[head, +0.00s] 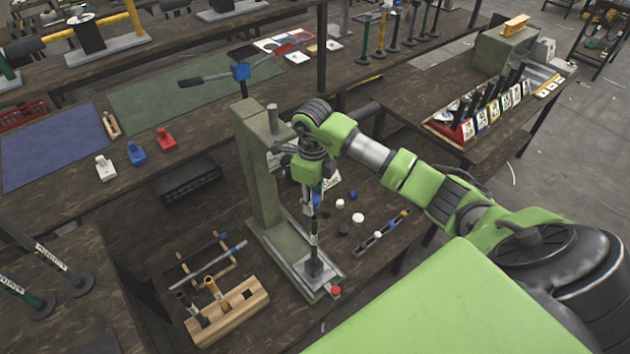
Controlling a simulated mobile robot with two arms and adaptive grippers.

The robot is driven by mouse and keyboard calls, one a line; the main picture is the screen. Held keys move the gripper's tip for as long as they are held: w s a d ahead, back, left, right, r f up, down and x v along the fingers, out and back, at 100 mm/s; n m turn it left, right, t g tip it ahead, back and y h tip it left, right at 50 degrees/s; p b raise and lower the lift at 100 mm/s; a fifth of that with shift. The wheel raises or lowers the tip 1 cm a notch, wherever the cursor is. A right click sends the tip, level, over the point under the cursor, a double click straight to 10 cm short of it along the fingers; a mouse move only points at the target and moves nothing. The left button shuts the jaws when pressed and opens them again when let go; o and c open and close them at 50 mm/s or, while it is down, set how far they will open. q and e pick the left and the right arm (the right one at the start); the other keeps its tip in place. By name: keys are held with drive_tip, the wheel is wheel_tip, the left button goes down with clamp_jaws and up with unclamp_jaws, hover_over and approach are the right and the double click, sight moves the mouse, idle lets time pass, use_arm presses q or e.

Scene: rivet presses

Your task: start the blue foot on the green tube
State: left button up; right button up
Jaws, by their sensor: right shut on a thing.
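My right gripper (312,172) points down beside the press column and is shut on a small blue part, the blue foot (317,198). My fingers hide much of the foot. The green tube (314,233) stands upright right below it in a dark holder (314,267) on the base of the press (258,165). The foot is at the tube's top end; I cannot tell whether they touch or a small gap is left. My left gripper is not in view.
Loose white and black caps (358,218) lie right of the press. A wooden rack (236,309) with short tubes stands at the front left. White (105,169), blue (137,155) and red (166,140) blocks sit on the left bench.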

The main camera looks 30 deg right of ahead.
drive_tip(key=shift+w+d+r+m, duration=0.15)
drive_tip(key=shift+d+r+m, duration=0.25)
drive_tip(key=shift+m, duration=0.5)
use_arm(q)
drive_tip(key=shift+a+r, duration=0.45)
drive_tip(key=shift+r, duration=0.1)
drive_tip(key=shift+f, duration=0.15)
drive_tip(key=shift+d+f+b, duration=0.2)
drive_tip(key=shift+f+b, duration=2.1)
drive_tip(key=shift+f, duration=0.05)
use_arm(e)
hover_over(315, 225)
drive_tip(key=shift+w+d+f, duration=0.15)
drive_tip(key=shift+w+f, duration=0.05)
drive_tip(key=shift+f, duration=1.3)
drive_tip(key=shift+w+d+f, duration=0.1)
drive_tip(key=shift+w+f, duration=0.05)
drive_tip(key=shift+f, duration=1.3)
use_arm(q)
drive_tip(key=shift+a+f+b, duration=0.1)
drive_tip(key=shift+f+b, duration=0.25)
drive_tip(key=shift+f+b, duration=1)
use_arm(e)
drive_tip(key=shift+f, duration=1.2)
drive_tip(key=o, duration=1)
